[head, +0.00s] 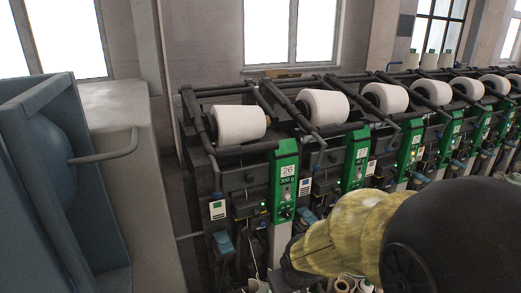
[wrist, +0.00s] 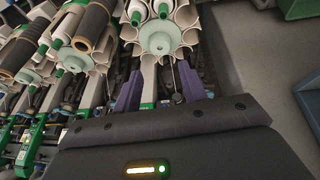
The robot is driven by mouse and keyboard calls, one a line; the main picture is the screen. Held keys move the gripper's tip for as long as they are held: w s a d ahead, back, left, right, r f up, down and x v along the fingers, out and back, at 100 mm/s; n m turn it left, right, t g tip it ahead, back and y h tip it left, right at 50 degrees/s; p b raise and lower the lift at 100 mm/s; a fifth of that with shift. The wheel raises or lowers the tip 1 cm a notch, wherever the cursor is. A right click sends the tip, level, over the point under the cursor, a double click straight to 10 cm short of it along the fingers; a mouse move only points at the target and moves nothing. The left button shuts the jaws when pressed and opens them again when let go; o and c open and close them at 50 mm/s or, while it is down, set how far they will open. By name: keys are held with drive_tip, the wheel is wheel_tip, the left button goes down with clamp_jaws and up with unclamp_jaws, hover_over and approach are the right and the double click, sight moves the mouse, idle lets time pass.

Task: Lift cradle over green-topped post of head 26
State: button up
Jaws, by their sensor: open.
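Head 26 is the leftmost winding head in the head view. Its post (head: 284,180) has a green top with a "26" label and small lit lights. A white yarn cone (head: 240,123) lies behind and left of the post top, with the dark cradle bar (head: 248,147) in front of it. In the wrist view my gripper (wrist: 161,88) shows two purple fingers, apart, with nothing held between them. They point toward a pale green disc (wrist: 160,38) ringed by cream tubes. The cradle is not clear in the wrist view. My fingertips are hidden in the head view.
More heads with green posts (head: 356,158) and white cones (head: 322,107) run off to the right. A blue-grey cabinet with a bent handle (head: 105,157) stands at left. In the wrist view, dark bobbins (wrist: 90,32) are at left and grey floor (wrist: 255,75) is open at right.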

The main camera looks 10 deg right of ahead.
sight(262, 149)
drive_tip(key=w+d+r+n+t, duration=0.3)
drive_tip(key=w+r+n+t, duration=0.1)
drive_tip(key=w+r, duration=0.25)
drive_tip(key=w+r+n+t+y+b, duration=0.1)
drive_tip(key=w+r+n+t, duration=0.2)
drive_tip(key=r+n, duration=0.4)
drive_tip(key=w+r+n+t+y+b, duration=0.1)
drive_tip(key=w+r+n+t+y, duration=0.1)
drive_tip(key=r+n, duration=0.5)
wheel_tip(262, 149, up, 3)
drive_tip(key=w+t, duration=0.1)
drive_tip(key=t, duration=0.1)
drive_tip(key=shift+a+r+n+t+y, duration=0.15)
drive_tip(key=shift+r+n+t+y, duration=0.05)
drive_tip(key=shift+n+t+y, duration=0.1)
drive_tip(key=p+x, duration=0.1)
drive_tip(key=x, duration=1.6)
drive_tip(key=shift+w+p, duration=0.25)
drive_tip(key=shift+p, duration=0.15)
clamp_jaws()
